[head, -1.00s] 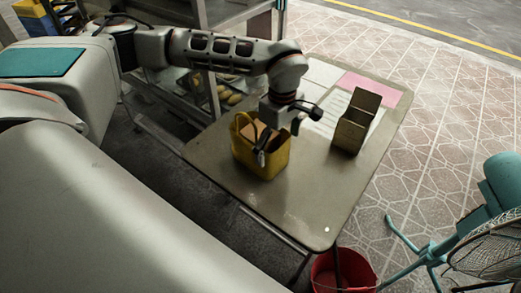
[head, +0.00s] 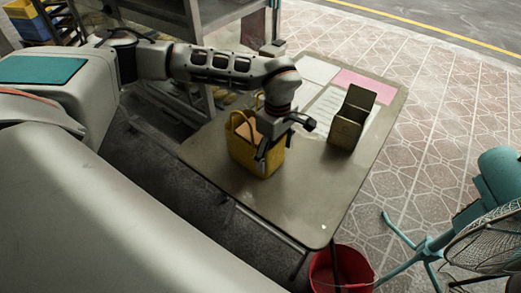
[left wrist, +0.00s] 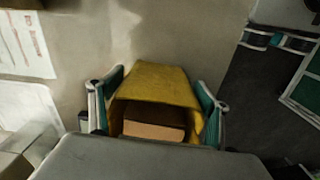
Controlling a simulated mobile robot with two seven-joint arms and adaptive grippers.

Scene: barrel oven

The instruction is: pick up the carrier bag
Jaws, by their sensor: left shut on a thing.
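The yellow carrier bag (head: 245,157) is open-topped and upright at the left part of the table (head: 310,215), with something tan inside it. My left gripper (head: 283,139) comes down over it from above, with one finger at its near side. In the left wrist view the bag (left wrist: 160,82) lies between the two fingers, and a tan block (left wrist: 153,130) shows inside it. My left gripper (left wrist: 155,97) is shut on the bag. Whether the bag's base touches the table is unclear. My right gripper is not in view.
A brown open box (head: 346,130) stands to the right of the bag, near papers and a pink sheet (head: 366,86). A metal rack stands behind the table. A red bucket (head: 340,270) and teal fan (head: 500,180) stand at the right on the floor.

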